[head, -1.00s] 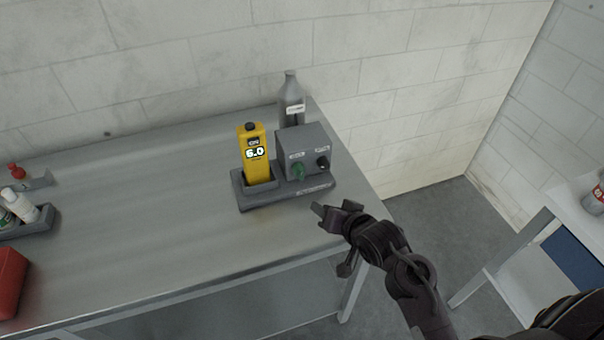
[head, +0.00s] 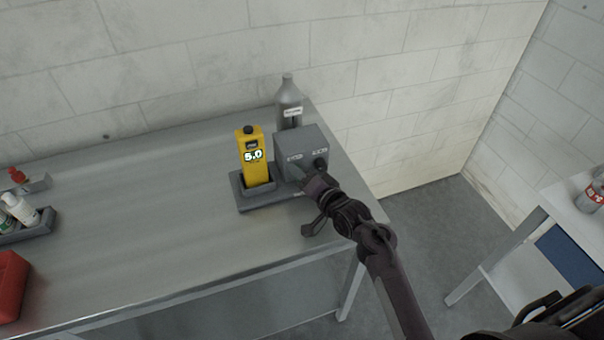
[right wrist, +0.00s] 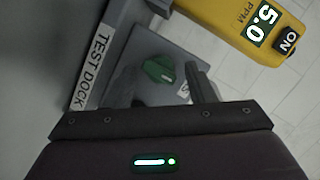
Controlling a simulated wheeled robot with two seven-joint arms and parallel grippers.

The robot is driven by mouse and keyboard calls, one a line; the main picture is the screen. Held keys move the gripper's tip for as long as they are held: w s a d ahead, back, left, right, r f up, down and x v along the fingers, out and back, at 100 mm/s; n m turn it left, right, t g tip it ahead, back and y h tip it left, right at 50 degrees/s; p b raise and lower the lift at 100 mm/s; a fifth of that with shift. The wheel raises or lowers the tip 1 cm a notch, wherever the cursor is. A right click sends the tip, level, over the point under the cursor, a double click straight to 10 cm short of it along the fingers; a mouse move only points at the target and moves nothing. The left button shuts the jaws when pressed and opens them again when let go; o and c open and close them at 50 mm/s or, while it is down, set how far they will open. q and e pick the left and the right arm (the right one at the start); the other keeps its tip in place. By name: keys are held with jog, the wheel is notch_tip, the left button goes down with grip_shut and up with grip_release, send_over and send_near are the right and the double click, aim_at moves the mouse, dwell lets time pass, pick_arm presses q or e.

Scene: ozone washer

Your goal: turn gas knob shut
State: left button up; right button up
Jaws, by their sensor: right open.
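The grey control box (head: 303,142) stands at the right of the dock on the table. Its green knob (right wrist: 160,68) shows between my fingers in the right wrist view; in the head view my gripper hides it. A black knob (head: 320,163) is on the right of the box face. My right gripper (head: 303,175) is open in front of the box, its fingers around or just short of the green knob; contact cannot be told. The yellow gas meter (head: 254,170) stands in the dock beside the box and reads 5.0 PPM. My left gripper is out of view.
The dock base (head: 262,200) bears a TEST DOCK label (right wrist: 92,68). A grey bottle (head: 289,100) stands behind the box. A red box (head: 10,285) and small bottles (head: 20,210) are at the far left. The table middle (head: 150,215) is clear.

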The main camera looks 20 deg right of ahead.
jog(key=shift+w, duration=0.15)
jog(key=c, duration=0.8)
jog(key=shift+c, duration=0.2)
